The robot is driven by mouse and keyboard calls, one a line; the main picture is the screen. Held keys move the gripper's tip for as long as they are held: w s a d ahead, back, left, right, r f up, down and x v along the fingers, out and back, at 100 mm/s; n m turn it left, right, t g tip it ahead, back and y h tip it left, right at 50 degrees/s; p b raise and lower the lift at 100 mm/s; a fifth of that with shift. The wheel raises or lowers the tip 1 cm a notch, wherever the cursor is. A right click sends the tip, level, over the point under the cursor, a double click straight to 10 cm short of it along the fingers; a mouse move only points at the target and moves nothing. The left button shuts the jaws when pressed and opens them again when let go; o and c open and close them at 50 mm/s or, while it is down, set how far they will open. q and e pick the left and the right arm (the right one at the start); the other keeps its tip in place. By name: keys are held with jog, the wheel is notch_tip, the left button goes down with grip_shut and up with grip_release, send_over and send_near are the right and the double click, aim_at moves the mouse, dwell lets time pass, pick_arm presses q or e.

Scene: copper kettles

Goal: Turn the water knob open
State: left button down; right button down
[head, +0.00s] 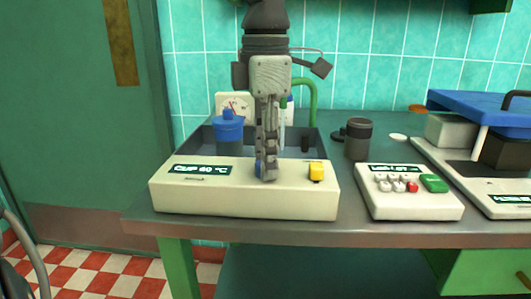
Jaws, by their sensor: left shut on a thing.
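A cream control box (215,206) with a dark basin behind it stands on the bench. Its front has a green label reading something like "60 °C" and a yellow knob (316,172) at the right. A small blue knob (258,169) shows beside my fingertips, mostly hidden by them. My left gripper (267,172) comes down from above, fingers pointing down, and is shut on the blue knob at the box's top front edge. How far the knob is turned is hidden. My right gripper is not in view.
In the basin stands a blue-lidded container (229,132); a dial gauge (235,105) and green pipe (312,95) are behind. Right of the box are a dark cup (358,139), a button panel (408,198) and a blue-topped device (480,105). A green door is at left.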

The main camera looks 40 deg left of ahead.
pick_arm(q)
jog(key=m, duration=0.2)
jog(key=shift+m, duration=0.4)
jog(key=m+p, duration=0.1)
jog(key=m, duration=0.3)
jog(key=shift+m, duration=0.8)
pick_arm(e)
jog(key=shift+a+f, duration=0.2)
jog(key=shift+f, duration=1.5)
pick_arm(q)
jog(key=shift+m, duration=0.3)
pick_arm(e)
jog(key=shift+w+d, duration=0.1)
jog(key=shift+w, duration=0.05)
